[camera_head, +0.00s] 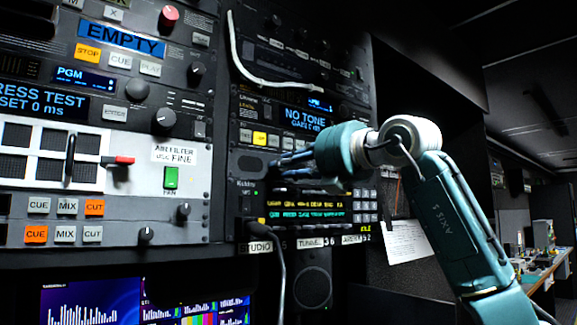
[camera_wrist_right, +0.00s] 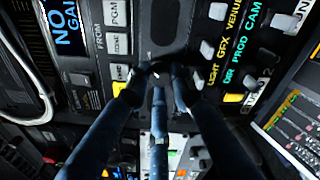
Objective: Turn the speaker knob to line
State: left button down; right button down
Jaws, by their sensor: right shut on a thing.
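My right gripper (camera_head: 283,165) reaches in from the right to the rack panel, just below the blue "NO TONE" display (camera_head: 305,119). In the right wrist view its dark blue fingers (camera_wrist_right: 155,84) close around a small dark round knob (camera_wrist_right: 156,70), which I take to be the speaker knob. The gripper is shut on it. The fingers cover most of the knob, so its pointer and the line marking cannot be read. In the head view the fingers hide the knob. My left gripper is not in view.
Below the gripper is a panel with lit coloured text (camera_head: 305,212) and a white keypad (camera_head: 366,206). A white cable (camera_head: 237,62) loops above. Left are panels with buttons and knobs. Open room lies at the right.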

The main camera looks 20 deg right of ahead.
jog(key=c, duration=1.7)
grip_release()
jog(key=shift+a+f, duration=0.15)
jog(key=shift+f, duration=0.25)
jog(key=shift+c, duration=0.2)
jog(key=shift+o, duration=1.1)
jog(key=shift+r, duration=0.2)
jog(key=v, duration=1.2)
